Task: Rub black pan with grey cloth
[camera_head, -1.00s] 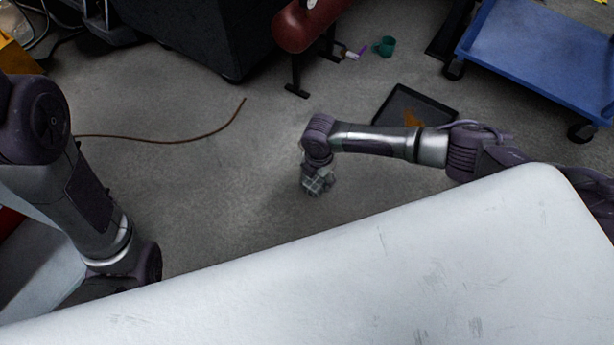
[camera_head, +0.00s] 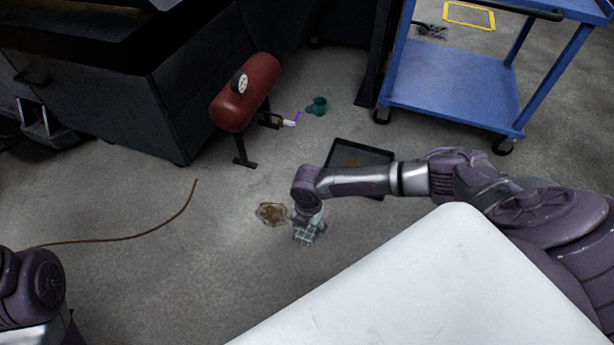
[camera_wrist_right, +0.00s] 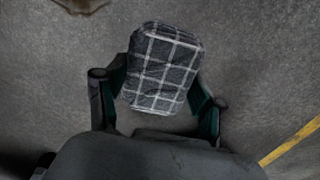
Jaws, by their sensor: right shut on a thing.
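The black pan (camera_head: 362,152) lies flat on the floor, a shallow rectangular tray partly hidden behind my right arm in the head view. A brownish stain shows inside it. The grey checked cloth (camera_wrist_right: 163,68), bunched into a pad, is between the fingers of my right gripper (camera_wrist_right: 160,100), which is shut on it. In the head view the cloth (camera_head: 308,232) hangs under my right wrist, to the left of and nearer than the pan, apart from it. My left arm shows at the lower left, but its gripper is out of view.
A brown stain (camera_head: 271,213) lies on the floor just left of the right gripper. A red tank (camera_head: 245,92), a green cup (camera_head: 317,105) and a blue cart (camera_head: 450,85) stand beyond the pan. A brown cable (camera_head: 130,237) lies at left.

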